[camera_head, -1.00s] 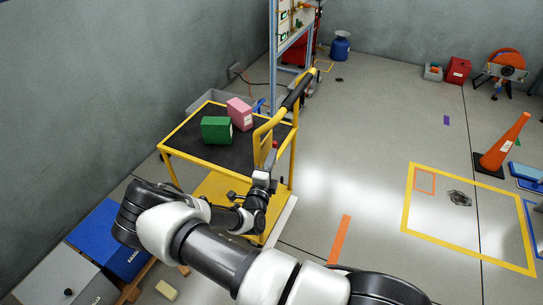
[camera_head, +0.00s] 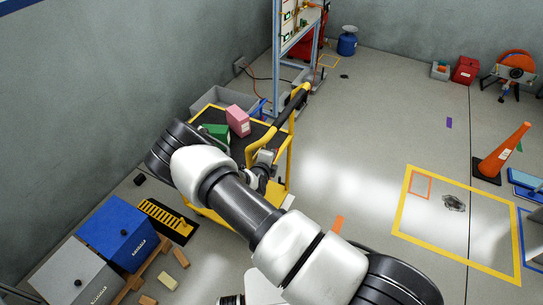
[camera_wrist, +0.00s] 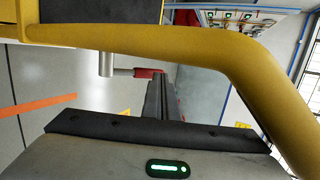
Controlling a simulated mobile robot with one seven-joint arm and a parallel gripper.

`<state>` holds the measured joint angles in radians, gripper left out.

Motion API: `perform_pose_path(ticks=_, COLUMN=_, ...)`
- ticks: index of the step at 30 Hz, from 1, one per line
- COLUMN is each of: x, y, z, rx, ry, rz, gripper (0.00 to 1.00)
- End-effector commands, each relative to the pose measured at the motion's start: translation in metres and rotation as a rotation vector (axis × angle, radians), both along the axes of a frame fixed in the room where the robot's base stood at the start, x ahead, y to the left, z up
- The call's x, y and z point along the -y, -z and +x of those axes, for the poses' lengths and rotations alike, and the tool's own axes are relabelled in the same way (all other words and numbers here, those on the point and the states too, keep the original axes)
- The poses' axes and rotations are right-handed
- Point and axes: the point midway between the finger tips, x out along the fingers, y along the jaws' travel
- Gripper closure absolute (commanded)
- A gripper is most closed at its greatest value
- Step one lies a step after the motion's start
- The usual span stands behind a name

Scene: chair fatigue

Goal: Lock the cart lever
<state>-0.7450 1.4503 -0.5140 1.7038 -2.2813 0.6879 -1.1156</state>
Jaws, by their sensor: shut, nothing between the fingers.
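The yellow cart (camera_head: 289,165) with a dark top stands left of centre in the head view. Its yellow handle tube (camera_wrist: 190,45) crosses the upper wrist view and bends down at the right. A small lever with a grey post and red end (camera_wrist: 148,72) shows just below the tube in the wrist view. My gripper (camera_wrist: 160,88) is shut and empty, its fingers beside the red end; I cannot tell whether they touch it. In the head view my arm covers much of the cart, and the lever cannot be made out.
A green box (camera_head: 215,131) and a pink box (camera_head: 238,121) sit on the cart top. A grey bin (camera_head: 222,97) is behind it. A blue box (camera_head: 117,232) is at lower left, near the wall. Open floor lies right of the cart, with an orange cone (camera_head: 503,152) farther off.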

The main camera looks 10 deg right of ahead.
Motion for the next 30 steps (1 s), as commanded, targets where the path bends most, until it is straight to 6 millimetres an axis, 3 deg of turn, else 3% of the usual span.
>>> perform_pose_path(ticks=12, x=0.009, y=0.005, z=0.013, rx=0.002, ry=-0.001, rz=-0.001, gripper=1.0)
perform_pose_path(ticks=30, x=0.012, y=0.005, z=0.015, rx=0.003, ry=0.001, rz=-0.002, gripper=1.0)
